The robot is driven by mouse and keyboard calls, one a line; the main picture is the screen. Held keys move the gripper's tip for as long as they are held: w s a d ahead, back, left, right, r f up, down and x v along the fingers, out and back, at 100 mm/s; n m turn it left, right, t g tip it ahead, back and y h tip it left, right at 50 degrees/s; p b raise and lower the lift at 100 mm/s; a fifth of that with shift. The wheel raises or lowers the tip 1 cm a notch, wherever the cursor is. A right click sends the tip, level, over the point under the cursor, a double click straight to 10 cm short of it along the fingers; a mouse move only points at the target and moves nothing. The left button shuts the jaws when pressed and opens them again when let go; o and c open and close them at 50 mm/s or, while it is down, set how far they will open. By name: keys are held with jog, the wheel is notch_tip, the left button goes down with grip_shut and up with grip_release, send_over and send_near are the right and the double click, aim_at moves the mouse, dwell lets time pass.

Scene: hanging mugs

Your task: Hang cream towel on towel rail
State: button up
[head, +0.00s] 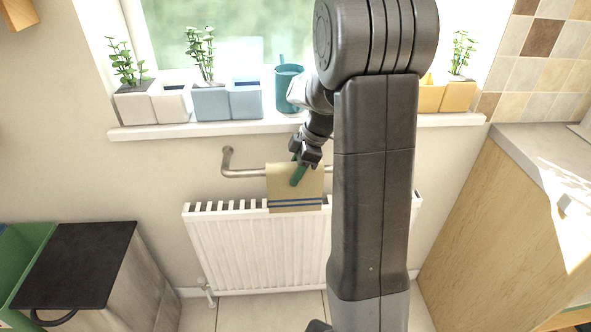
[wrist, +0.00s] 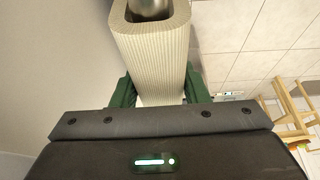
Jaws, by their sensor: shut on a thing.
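The cream towel (head: 284,185), with blue stripes near its lower edge, is at the towel rail (head: 243,173) above the radiator. In the wrist view the towel (wrist: 155,50) is folded over the rail (wrist: 150,8), which shows inside its loop. My gripper (head: 298,172) is in front of the towel, its green fingers shut on it. In the wrist view my gripper (wrist: 157,90) has one green finger on each side of the towel. My arm hides the right part of the rail.
A white radiator (head: 255,245) stands just below the rail. The windowsill (head: 200,129) above holds planters and a teal cup (head: 288,90). A dark-topped cabinet (head: 75,265) is at left, and a wooden counter unit (head: 510,230) is at right.

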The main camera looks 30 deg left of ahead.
jog(key=o, duration=1.1)
jog(key=p+v, duration=0.1)
jog(key=v, duration=1.2)
jog(key=shift+w+r, duration=0.1)
jog(key=shift+r, duration=0.25)
jog(key=shift+f, duration=0.1)
jog(key=b+x, duration=0.1)
jog(key=x, duration=1.2)
jog(key=shift+f, duration=0.25)
jog(key=shift+r+p, duration=0.25)
jog(key=shift+p, duration=0.1)
jog(key=shift+f+b, duration=0.2)
jog(key=shift+b, duration=0.15)
